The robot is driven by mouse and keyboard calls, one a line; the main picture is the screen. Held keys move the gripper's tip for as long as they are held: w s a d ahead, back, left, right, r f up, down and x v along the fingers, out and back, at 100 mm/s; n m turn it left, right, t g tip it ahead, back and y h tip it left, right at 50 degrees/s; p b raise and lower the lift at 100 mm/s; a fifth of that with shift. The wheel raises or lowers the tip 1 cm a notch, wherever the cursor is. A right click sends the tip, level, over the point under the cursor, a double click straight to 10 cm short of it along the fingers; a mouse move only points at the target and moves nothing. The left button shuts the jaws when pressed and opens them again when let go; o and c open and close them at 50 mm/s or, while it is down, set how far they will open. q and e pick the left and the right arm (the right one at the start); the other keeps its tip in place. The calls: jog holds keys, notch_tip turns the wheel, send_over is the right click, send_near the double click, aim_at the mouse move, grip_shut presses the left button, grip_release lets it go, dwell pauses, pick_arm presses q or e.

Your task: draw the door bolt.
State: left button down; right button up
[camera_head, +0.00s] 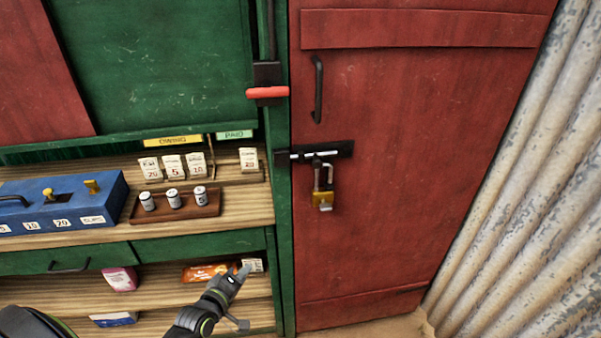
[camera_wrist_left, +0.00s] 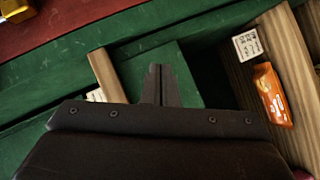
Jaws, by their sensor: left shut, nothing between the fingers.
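The red door (camera_head: 410,180) fills the right half of the head view and stands closed against the green frame. A black bolt (camera_head: 315,153) with a bright metal rod lies across the door's left edge. A brass padlock (camera_head: 323,198) hangs just below the bolt by its shackle; the head view is too small to tell if it is locked. A brass piece also shows at the top left corner of the left wrist view (camera_wrist_left: 16,8). My left gripper (camera_head: 243,271) is shut and empty, low in front of the shelves, left of and below the bolt. It also shows in the left wrist view (camera_wrist_left: 160,70).
A black door handle (camera_head: 318,90) is above the bolt. A red lever (camera_head: 268,92) sits on the green post. Shelves at left hold a blue box (camera_head: 62,205), a rack of small jars (camera_head: 175,208) and an orange packet (camera_head: 205,272). Corrugated metal (camera_head: 530,190) bounds the right.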

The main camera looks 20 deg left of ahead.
pick_arm(q)
jog(key=d+r+n+t+h+p, duration=0.1)
jog(key=d+r+n+t+h, duration=0.1)
jog(key=r, duration=1)
jog(key=w+d+r+n+t+h+p, duration=0.1)
jog(key=d+r+n+t, duration=0.1)
jog(key=r, duration=1.1)
jog(key=shift+d+t+h, duration=0.4)
jog(key=shift+d+t, duration=0.1)
jog(key=shift+d, duration=0.25)
jog(key=shift+w, duration=0.1)
jog(key=d+p+x, duration=0.1)
jog(key=d+x, duration=0.1)
jog(key=x, duration=1)
jog(key=shift+d+r+p, duration=0.25)
jog(key=shift+d+p, duration=0.1)
jog(key=shift+d, duration=0.05)
jog(key=shift+w, duration=0.1)
